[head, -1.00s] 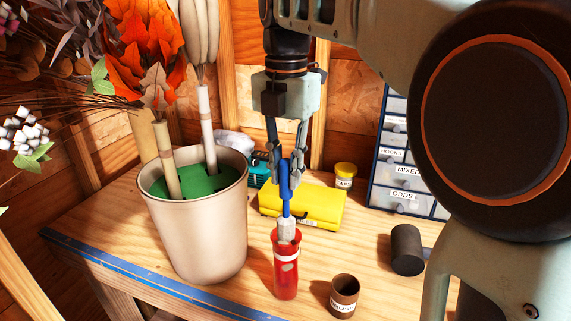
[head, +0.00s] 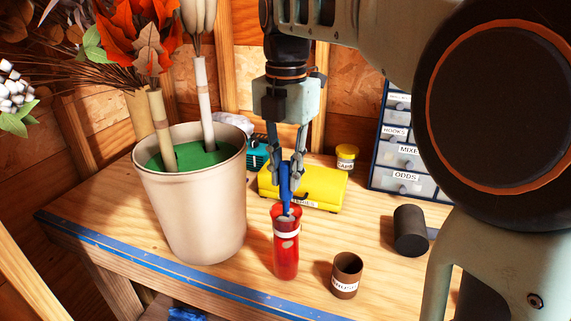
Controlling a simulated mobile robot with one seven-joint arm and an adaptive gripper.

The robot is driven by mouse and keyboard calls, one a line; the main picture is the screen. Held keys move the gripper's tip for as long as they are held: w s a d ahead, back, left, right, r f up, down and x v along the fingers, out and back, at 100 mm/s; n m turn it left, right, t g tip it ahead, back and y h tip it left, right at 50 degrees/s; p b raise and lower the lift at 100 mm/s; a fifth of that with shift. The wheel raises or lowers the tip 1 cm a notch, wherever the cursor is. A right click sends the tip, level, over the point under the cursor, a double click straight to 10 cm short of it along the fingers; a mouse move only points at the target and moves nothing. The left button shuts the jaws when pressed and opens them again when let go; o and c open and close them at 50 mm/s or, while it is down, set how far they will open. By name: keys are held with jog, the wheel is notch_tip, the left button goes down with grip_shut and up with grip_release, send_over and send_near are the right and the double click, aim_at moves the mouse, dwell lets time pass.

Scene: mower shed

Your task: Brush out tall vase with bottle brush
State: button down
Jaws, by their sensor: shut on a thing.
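The tall red vase (head: 286,255), with a pale band near its top, stands upright on the wooden bench. My gripper (head: 286,190) is above the vase and shut on the blue handle of the bottle brush (head: 285,186). The brush points straight down, and its lower end is inside the vase's mouth. Only a little of the pale bristle head shows at the rim; the rest is hidden in the vase.
A large beige pot (head: 200,215) with stems and leaves stands close on the left. A yellow case (head: 320,192) lies behind the vase. A small brown labelled cup (head: 347,276), a dark mallet-like tool (head: 410,231) and a drawer cabinet (head: 402,150) are to the right.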

aim_at(286, 163)
dwell(0.4)
notch_tip(286, 163, up, 5)
jog(key=p, duration=0.4)
jog(key=shift+f+p, duration=0.2)
jog(key=shift+p, duration=0.15)
jog(key=shift+f, duration=0.1)
jog(key=shift+f+b, duration=1.55)
jog(key=shift+f, duration=0.75)
jog(key=shift+r, duration=0.1)
notch_tip(286, 163, up, 5)
jog(key=p, duration=0.4)
jog(key=shift+f+p, duration=0.2)
jog(key=shift+p, duration=0.1)
jog(key=shift+f, duration=0.25)
